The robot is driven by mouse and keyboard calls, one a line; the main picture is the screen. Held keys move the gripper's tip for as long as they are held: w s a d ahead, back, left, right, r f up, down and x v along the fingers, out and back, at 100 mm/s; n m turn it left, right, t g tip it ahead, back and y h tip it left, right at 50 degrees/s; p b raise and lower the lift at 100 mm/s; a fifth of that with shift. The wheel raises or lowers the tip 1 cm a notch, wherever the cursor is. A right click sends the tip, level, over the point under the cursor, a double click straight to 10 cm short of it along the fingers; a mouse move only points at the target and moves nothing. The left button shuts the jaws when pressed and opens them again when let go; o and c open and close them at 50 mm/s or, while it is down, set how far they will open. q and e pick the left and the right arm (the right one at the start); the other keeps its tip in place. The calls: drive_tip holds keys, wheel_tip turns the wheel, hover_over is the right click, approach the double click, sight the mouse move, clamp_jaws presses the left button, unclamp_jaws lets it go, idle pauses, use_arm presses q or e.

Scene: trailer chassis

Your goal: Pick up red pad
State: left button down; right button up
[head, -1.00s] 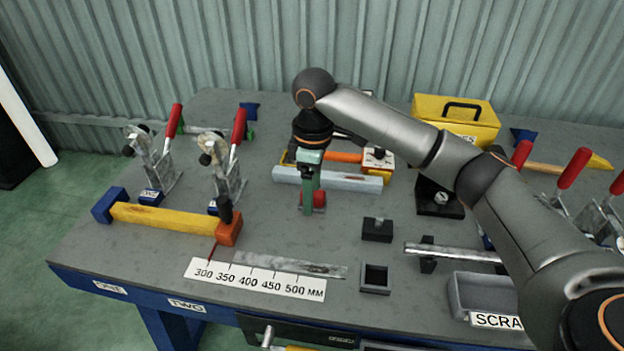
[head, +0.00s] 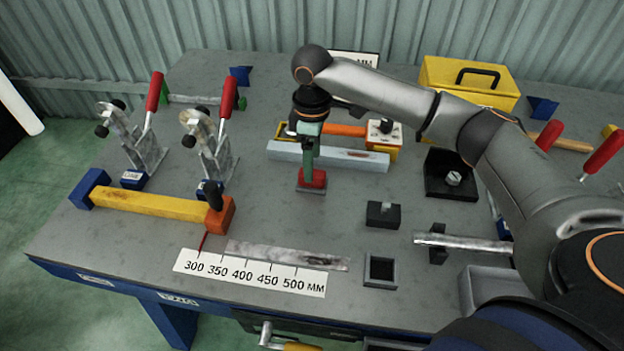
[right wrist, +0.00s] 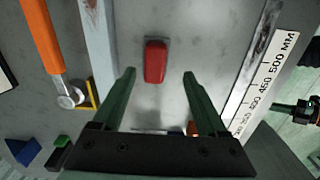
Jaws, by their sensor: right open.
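The red pad (head: 314,179) is a small red block on the grey bench top, in front of the light grey bar. In the right wrist view the red pad (right wrist: 155,62) lies just beyond the open fingers, roughly in line with the gap between them. My right gripper (head: 307,182) points down at the pad, and its green fingers overlap the pad's left part in the head view. In the right wrist view my right gripper (right wrist: 160,72) is open with nothing between its fingertips.
The light grey bar (head: 285,152) lies close behind the pad. An orange-handled tool (head: 345,130) is behind it. A yellow bar (head: 150,207), toggle clamps (head: 210,150) and a ruler plate (head: 250,273) are left and front. Small dark blocks (head: 383,214) stand to the right.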

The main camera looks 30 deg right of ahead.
drive_tip(key=f, duration=0.5)
drive_tip(key=shift+w+d+f, duration=0.2)
drive_tip(key=shift+w+f, duration=0.15)
drive_tip(key=shift+f, duration=0.05)
clamp_jaws()
idle(0.4)
